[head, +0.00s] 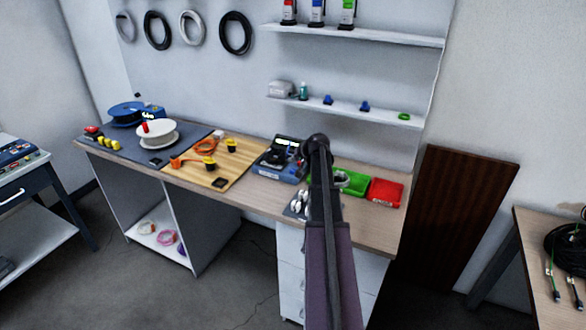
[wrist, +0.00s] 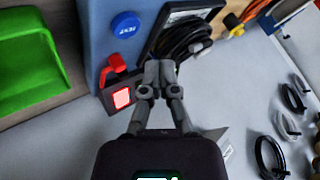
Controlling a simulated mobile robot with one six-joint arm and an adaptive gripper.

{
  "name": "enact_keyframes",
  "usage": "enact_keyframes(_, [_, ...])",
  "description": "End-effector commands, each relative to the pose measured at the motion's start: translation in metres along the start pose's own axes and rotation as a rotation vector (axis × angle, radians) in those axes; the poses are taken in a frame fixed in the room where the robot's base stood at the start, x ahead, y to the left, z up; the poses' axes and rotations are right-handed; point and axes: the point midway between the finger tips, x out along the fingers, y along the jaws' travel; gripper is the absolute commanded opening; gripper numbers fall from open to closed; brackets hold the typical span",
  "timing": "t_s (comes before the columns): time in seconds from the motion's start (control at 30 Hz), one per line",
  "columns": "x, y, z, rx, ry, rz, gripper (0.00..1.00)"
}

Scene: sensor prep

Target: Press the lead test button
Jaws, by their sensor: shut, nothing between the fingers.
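The blue-grey tester (head: 279,175) stands on the workbench (head: 228,192), left of my arm in the head view. In the wrist view the tester (wrist: 98,22) fills the upper middle. On it are a round blue button (wrist: 126,25) with white lettering I cannot read surely, a red lever-like part (wrist: 112,66) and a red lit square (wrist: 122,97) in a dark frame. My gripper (wrist: 160,72) is shut and empty, its tips in front of a coiled black cable (wrist: 185,38). The blue button is beyond the tips, up and left. Contact with the tester cannot be told. My arm hides the gripper in the head view.
A green bin (head: 350,182) and a red bin (head: 385,192) stand right of my arm; the green one (wrist: 35,60) is also left in the wrist view. A wooden board (head: 220,172) is left of the tester.

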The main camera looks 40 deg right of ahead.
Motion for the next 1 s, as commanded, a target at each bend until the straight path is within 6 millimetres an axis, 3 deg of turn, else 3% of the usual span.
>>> enact_keyframes(0.33, [-0.018,-0.013,-0.013,0.0,0.0,0.0,0.0])
enact_keyframes(1.0, [-0.018,-0.013,-0.013,0.0,0.0,0.0,0.0])
